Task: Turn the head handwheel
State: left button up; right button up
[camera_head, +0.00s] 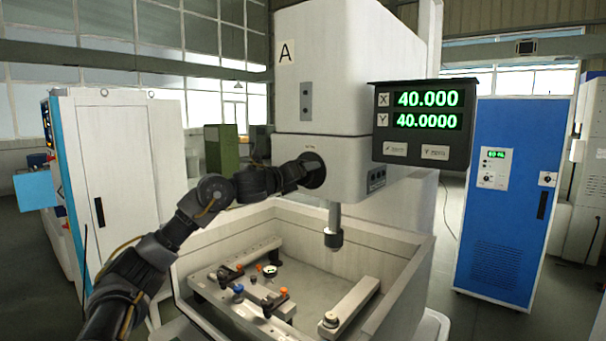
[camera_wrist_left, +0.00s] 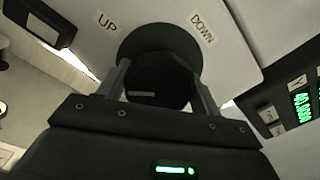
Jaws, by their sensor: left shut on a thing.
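The head handwheel (camera_wrist_left: 160,52) is a black round wheel on the front of the white machine head (camera_head: 330,80). My left gripper (camera_wrist_left: 158,92) is shut on it, with one finger on each side of its rim in the left wrist view. In the head view my left arm reaches in from the left and my left gripper (camera_head: 300,172) meets the handwheel (camera_head: 314,170), partly covering it. Labels UP (camera_wrist_left: 106,22) and DOWN (camera_wrist_left: 202,29) sit on the panel on either side of the wheel. My right gripper is not in view.
A display (camera_head: 424,122) reading X 40.000 and Y 40.0000 hangs right of the head. Below, a nozzle (camera_head: 334,238) hangs over an open tank (camera_head: 400,243) with rails and clamps. A blue cabinet (camera_head: 508,195) stands right, a white cabinet (camera_head: 128,165) left.

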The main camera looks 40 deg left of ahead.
pick_arm(q)
jog(key=shift+f, duration=0.1)
jog(key=o, duration=1)
jog(key=shift+s+b, duration=0.3)
jog(key=shift+s, duration=0.05)
jog(key=s+b, duration=0.3)
jog(key=s, duration=0.7)
jog(key=shift+b, duration=0.4)
